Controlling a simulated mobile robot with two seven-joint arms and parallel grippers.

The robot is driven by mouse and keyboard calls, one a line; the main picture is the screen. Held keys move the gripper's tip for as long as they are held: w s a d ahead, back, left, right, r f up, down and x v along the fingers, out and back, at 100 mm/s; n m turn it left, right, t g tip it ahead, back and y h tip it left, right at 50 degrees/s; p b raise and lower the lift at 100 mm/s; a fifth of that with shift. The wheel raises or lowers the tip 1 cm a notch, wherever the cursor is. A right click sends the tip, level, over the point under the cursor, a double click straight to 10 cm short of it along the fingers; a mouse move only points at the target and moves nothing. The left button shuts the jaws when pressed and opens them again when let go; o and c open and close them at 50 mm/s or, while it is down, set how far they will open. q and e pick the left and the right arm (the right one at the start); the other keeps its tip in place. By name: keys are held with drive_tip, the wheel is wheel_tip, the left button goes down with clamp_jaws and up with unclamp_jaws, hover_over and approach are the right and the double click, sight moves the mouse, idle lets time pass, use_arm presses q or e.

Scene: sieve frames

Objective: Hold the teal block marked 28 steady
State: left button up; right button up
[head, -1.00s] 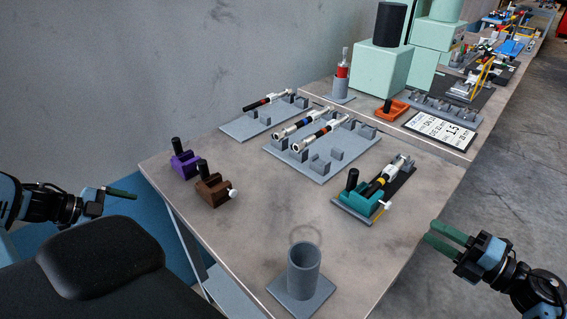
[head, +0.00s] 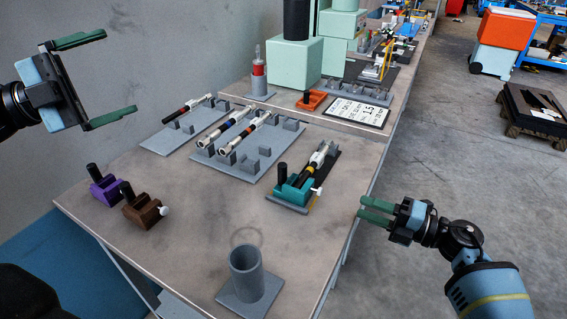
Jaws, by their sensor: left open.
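The teal block (head: 292,190) sits on a dark base plate toward the right side of the table. It has a black upright knob, and a black, yellow and silver tool (head: 316,160) lies in it, pointing away. A white knob sticks out at its right side. I cannot read a number on it. My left gripper (head: 120,78) is open and empty, raised at the upper left, far from the block. My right gripper (head: 361,208) is beyond the table's right edge, right of the teal block and apart from it. Its green fingers show, with no object seen between them.
A purple block (head: 105,190) and a brown block (head: 143,211) stand at the left edge. A grey cup (head: 246,273) stands at the front. Grey racks (head: 255,165) with several tools lie in the middle. A sign (head: 358,112) and a mint box (head: 279,66) are behind.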

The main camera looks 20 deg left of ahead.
use_arm(q)
drive_tip(key=s+d+r+m+g+h, duration=0.3)
drive_tip(key=s+d+r+m, duration=0.3)
drive_tip(key=r, duration=0.4)
drive_tip(key=s+d+r+m+g+h, duration=0.35)
drive_tip(key=s+d+r+m, duration=0.3)
drive_tip(key=r, duration=0.45)
drive_tip(key=m+g+y, duration=0.2)
drive_tip(key=g+y, duration=0.4)
drive_tip(key=y, duration=1.5)
hover_over(290, 185)
wheel_tip(290, 185, down, 44)
drive_tip(key=shift+d+r, duration=0.1)
drive_tip(key=shift+r, duration=0.05)
drive_tip(key=shift+f, duration=0.45)
drive_tip(key=shift+f, duration=0.1)
